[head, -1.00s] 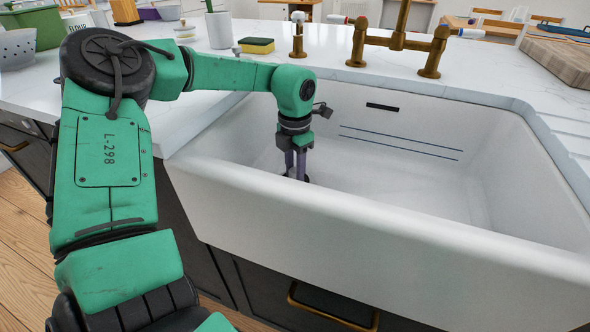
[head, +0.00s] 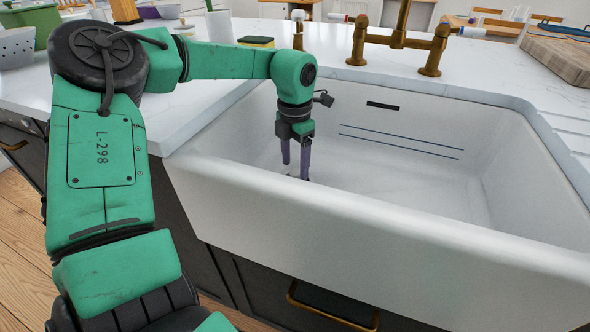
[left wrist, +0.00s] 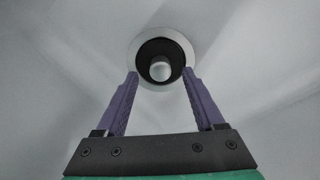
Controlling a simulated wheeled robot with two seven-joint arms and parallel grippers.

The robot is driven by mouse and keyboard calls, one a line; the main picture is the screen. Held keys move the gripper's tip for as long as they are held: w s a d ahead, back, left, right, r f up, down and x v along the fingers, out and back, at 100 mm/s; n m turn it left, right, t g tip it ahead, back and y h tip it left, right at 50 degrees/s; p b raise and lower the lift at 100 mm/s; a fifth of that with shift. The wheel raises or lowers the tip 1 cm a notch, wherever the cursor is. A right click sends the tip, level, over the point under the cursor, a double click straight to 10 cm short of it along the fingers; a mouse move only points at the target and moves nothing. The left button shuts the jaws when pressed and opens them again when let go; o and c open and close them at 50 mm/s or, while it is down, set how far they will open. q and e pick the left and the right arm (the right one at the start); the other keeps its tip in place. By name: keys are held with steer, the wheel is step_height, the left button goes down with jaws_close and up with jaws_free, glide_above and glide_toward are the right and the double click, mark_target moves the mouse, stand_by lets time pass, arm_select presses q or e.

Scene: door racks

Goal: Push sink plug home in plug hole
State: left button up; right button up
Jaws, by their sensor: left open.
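The sink plug (left wrist: 147,69) shows in the left wrist view as a dark disc with a pale round knob in its middle. It lies within the pale ring of the plug hole (left wrist: 184,40); I cannot tell how deep it sits. My left gripper (left wrist: 160,73) is open and empty, its two purple fingers apart on either side of the ring's near part. In the head view the left gripper (head: 295,171) points down inside the white sink (head: 400,235), near its left end. The sink's front wall hides the plug there. My right gripper is not in view.
Brass taps (head: 400,40) stand behind the sink, and a smaller brass spout (head: 298,35) is behind my left wrist. A sponge (head: 256,41) lies on the back counter. A wooden board (head: 562,55) is at right. The sink's right side is empty.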

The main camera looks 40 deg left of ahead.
mark_target(295, 172)
arm_select(q)
step_height(295, 172, up, 11)
steer(key=p, duration=0.1)
steer(key=shift+r+p, duration=0.15)
steer(key=shift+p, duration=0.2)
